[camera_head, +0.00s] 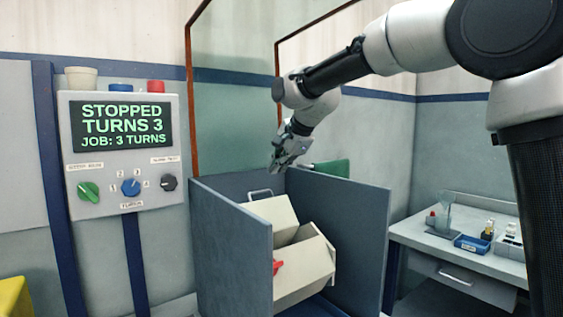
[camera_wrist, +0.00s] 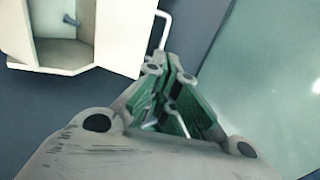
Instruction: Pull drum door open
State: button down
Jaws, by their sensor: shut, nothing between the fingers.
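The cream drum (camera_head: 305,272) sits inside the blue-grey booth. Its door (camera_head: 272,217) stands away from the body at an angle, and a dark gap shows between them. A pale bar handle (camera_head: 259,192) is on the door's upper edge. In the wrist view the drum (camera_wrist: 50,22) shows an open hollow with a small blue-grey piece inside, and the door (camera_wrist: 120,35) has its handle (camera_wrist: 160,30) at the right. My gripper (camera_head: 277,168) is shut and empty above the handle, apart from it. Its closed fingers (camera_wrist: 170,78) point near the handle in the wrist view.
Booth side walls (camera_head: 235,245) flank the drum closely. A red part (camera_head: 277,267) is on the drum's left side. A control panel (camera_head: 125,150) reads STOPPED, TURNS 3. A bench (camera_head: 460,262) with small items stands at right.

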aim_at(264, 191)
jog(key=x, duration=0.9)
jog(key=shift+f, duration=0.1)
